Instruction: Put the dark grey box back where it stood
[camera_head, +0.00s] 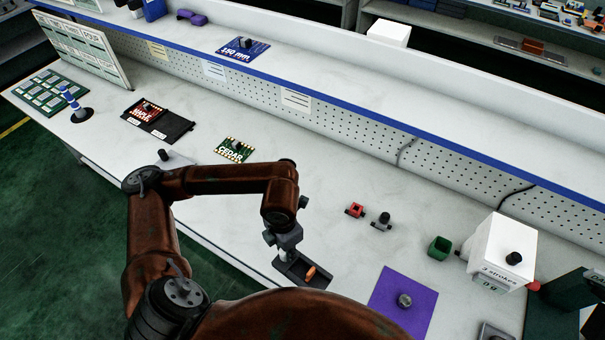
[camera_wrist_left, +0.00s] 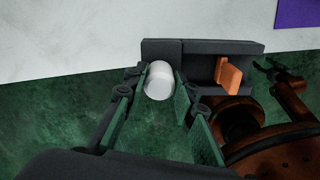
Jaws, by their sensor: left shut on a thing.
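The dark grey box (camera_head: 303,270) is an open tray-like holder with an orange piece (camera_head: 311,272) in it, near the front edge of the bench. My left gripper (camera_head: 284,243) is above its end. In the left wrist view the box (camera_wrist_left: 205,48) has a pale round knob (camera_wrist_left: 158,82), and my left gripper (camera_wrist_left: 157,88) is shut around this knob. The box overlaps the bench edge in that view; its height over the bench is hard to tell. My right gripper (camera_wrist_left: 272,70) shows small at the right of the wrist view, its fingers apart and empty.
A purple mat (camera_head: 385,298) with a grey knob lies right of the box. A CEDAR board (camera_head: 233,150) lies behind my arm. Bench between is clear.

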